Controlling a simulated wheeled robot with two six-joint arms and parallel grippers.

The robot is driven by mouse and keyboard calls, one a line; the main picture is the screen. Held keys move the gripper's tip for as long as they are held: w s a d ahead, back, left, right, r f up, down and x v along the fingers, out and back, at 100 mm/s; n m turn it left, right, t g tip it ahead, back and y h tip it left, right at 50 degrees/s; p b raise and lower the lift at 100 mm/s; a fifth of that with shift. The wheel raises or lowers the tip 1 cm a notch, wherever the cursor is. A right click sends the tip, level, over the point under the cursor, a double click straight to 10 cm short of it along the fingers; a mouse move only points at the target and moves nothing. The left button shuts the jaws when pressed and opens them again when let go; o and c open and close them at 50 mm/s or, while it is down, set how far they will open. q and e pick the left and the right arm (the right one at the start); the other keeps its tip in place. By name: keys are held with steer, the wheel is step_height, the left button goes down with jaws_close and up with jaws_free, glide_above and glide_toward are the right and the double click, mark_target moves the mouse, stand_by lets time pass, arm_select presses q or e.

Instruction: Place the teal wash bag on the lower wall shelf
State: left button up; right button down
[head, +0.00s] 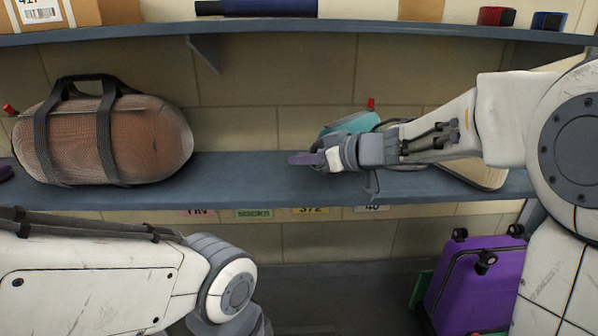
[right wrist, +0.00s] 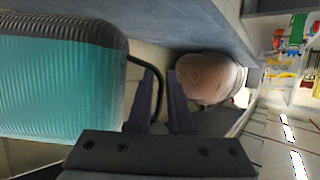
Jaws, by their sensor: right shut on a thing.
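The teal wash bag (head: 350,122) shows partly behind my right gripper at the lower wall shelf (head: 245,178). My wrist hides its lower part, so I cannot tell if it touches the shelf. In the right wrist view the bag (right wrist: 60,90) is large at the left, ribbed teal with a dark end. Its dark strap loops to the fingers. My right gripper (head: 303,159), with purple fingers, is shut on the strap; the fingers also show in the right wrist view (right wrist: 165,100). My left arm is at the lower left, its gripper out of the picture.
A brown duffel bag (head: 140,140) with dark straps fills the left of the lower shelf. A beige item (head: 488,176) lies at its right end, partly hidden. The upper shelf (head: 300,34) runs above. A purple suitcase (head: 470,285) stands below right. The shelf between duffel and gripper is bare.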

step_height(320, 180, down, 4)
steer(key=shift+w+f, duration=0.1)
steer(key=shift+w, duration=0.05)
stand_by(0.3)
steer(key=c, duration=0.8)
jaws_free()
steer(key=shift+c, duration=0.2)
